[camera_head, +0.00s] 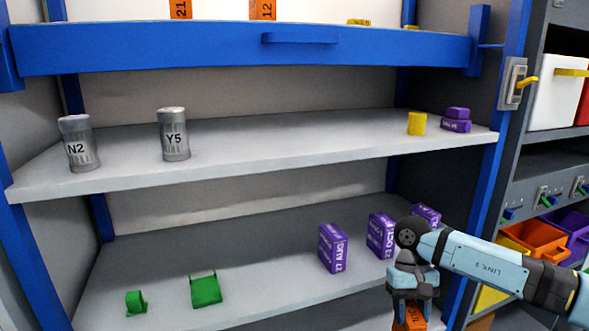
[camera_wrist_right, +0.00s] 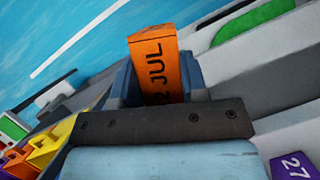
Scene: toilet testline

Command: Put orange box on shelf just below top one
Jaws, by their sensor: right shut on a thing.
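My right gripper (camera_head: 411,300) is shut on an orange box (camera_head: 411,319) at the lower right of the head view, in front of the lower shelf. In the right wrist view the orange box (camera_wrist_right: 154,65) stands out between the fingers, with "JUL" lettering on its face. The blue-fronted top shelf (camera_head: 150,47) spans the top of the head view. The grey shelf just below it (camera_head: 290,140) holds grey cans N2 (camera_head: 79,144) and Y5 (camera_head: 173,134) at left, and a yellow block (camera_head: 416,123) and purple pieces (camera_head: 456,120) at right. My left gripper is not in view.
The middle of that shelf is bare. The lower shelf (camera_head: 265,290) carries purple date boxes (camera_head: 333,248) and green pieces (camera_head: 205,290). Two orange boxes (camera_head: 262,9) stand on the top shelf. Blue posts edge the rack; coloured bins (camera_head: 533,238) stand at right.

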